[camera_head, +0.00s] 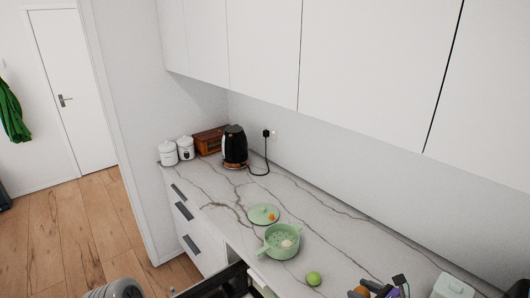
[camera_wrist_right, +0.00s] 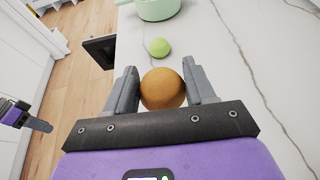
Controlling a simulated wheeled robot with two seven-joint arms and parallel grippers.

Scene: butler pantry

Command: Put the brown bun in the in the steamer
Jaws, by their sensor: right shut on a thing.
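The brown bun (camera_wrist_right: 163,88) is held between the two fingers of my right gripper (camera_wrist_right: 164,86) in the right wrist view. In the head view the brown bun (camera_head: 361,291) and my right gripper (camera_head: 375,289) are at the bottom edge, right of the steamer. The light green steamer (camera_head: 281,253) stands open on the counter with a pale round item (camera_head: 287,244) inside. Its base also shows at the top of the wrist view (camera_wrist_right: 157,10). My left gripper (camera_wrist_right: 36,124) shows partly at the left of the wrist view; its opening is unclear.
A green ball (camera_head: 313,278) sits between the steamer and my right gripper. A green lid (camera_head: 258,211) with a small orange item lies behind the steamer. A black kettle (camera_head: 235,145) and white canisters (camera_head: 168,153) stand farther back. A white appliance (camera_head: 452,286) is at the right.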

